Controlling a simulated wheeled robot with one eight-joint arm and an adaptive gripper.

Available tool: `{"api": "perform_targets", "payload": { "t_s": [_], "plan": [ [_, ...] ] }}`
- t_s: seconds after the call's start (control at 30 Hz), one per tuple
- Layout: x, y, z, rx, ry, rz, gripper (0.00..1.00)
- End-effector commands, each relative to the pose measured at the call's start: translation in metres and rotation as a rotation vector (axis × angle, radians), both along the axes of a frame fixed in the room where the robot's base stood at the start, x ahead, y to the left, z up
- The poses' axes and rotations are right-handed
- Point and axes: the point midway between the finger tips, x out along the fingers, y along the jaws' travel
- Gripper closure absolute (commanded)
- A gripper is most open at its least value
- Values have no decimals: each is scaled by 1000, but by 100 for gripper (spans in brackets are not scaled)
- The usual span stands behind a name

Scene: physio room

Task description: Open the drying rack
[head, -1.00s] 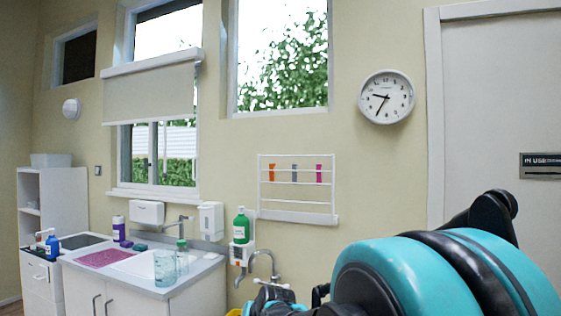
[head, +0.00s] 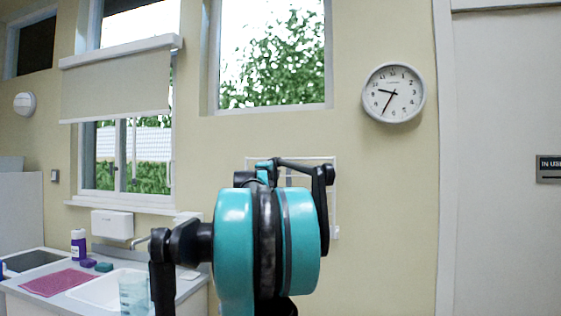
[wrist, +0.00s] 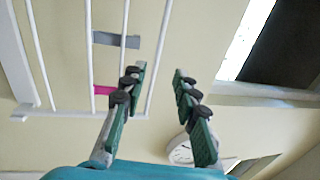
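The drying rack (head: 335,205) is a white barred frame on the wall. In the head view my arm hides most of it, leaving its right edge and parts of the top showing. In the wrist view its white bars (wrist: 85,45) cross the left half, with a grey strip (wrist: 117,40) and a pink strip (wrist: 104,90) on them. My gripper (wrist: 158,72) is open, its two green fingers apart with nothing held. The outermost bar appears in the gap between the fingertips, but I cannot tell how near it is. Contact is not visible.
A counter (head: 35,297) with a sink, a pink mat (head: 62,282), a clear cup (head: 133,296) and a purple bottle (head: 78,243) is at lower left. A clock (head: 394,92) hangs right of the rack, beside a door (head: 500,110). A window (head: 270,55) is above.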

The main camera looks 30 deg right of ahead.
Motion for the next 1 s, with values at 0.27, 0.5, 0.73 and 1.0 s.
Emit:
{"api": "perform_targets", "payload": {
  "t_s": [0.27,0.5,0.73,1.0],
  "plan": [
    [30,-35,8,-2,2,0,70],
    [58,-67,17,-2,3,2,70],
    [83,-96,24,-3,4,3,70],
    [102,-118,30,-3,4,3,70]
  ]
}}
